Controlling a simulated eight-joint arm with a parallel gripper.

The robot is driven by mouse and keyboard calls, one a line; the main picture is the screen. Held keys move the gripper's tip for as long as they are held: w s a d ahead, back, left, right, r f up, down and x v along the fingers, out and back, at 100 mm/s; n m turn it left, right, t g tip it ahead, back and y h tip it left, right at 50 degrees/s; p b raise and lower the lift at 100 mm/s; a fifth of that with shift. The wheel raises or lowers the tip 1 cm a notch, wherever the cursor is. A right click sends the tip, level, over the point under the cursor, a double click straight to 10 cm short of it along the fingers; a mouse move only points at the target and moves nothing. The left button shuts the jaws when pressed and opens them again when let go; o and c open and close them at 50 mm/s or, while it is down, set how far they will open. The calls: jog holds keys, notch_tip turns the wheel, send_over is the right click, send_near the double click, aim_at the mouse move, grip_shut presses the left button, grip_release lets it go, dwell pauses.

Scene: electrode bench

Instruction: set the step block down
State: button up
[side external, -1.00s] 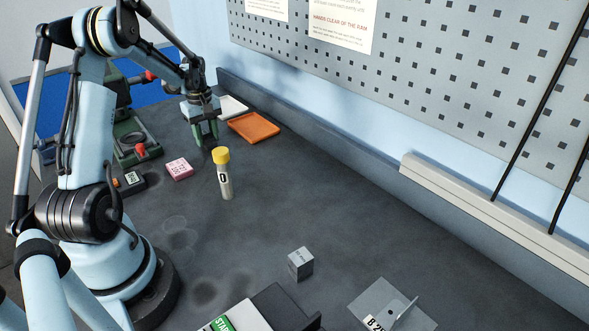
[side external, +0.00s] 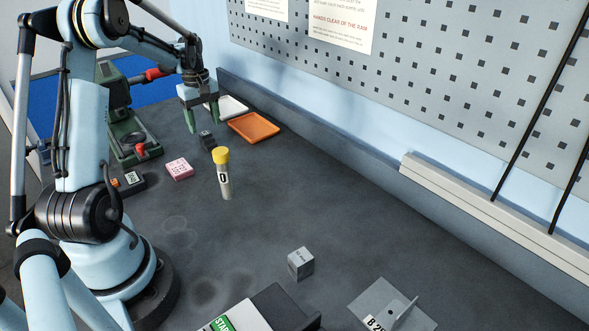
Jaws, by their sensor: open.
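A small dark block (side external: 206,140), which looks like the step block, stands on the dark bench in front of the orange tray. Its exact shape is too small to tell. My gripper (side external: 205,125) is just above and behind it in the side view, with its green fingers spread apart and nothing between them. The block looks clear of the fingers and rests on the bench.
The orange tray (side external: 254,127) and a white tray (side external: 232,107) lie to the right. A yellow-capped tube (side external: 223,173) stands in front, beside a pink block (side external: 179,169). A green press (side external: 130,140) is at left. A grey cube (side external: 301,263) sits nearer, with open bench around it.

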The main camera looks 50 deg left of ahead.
aim_at(207, 134)
notch_tip(207, 134, up, 7)
jog(key=w+d+r+m+t+y, duration=0.1)
jog(key=d+r+m, duration=0.1)
jog(key=d, duration=0.3)
jog(key=w+d+r+m, duration=0.1)
jog(key=w+d+m, duration=0.1)
jog(key=d, duration=0.2)
jog(key=s+d+f+m+t, duration=0.1)
jog(key=s+d+m+t, duration=0.2)
jog(key=d+m, duration=0.4)
jog(key=s+d+f+m+t+h, duration=0.1)
jog(key=s+d+m+t, duration=0.2)
jog(key=d, duration=1.5)
jog(key=m, duration=0.4)
jog(key=shift+d, duration=0.25)
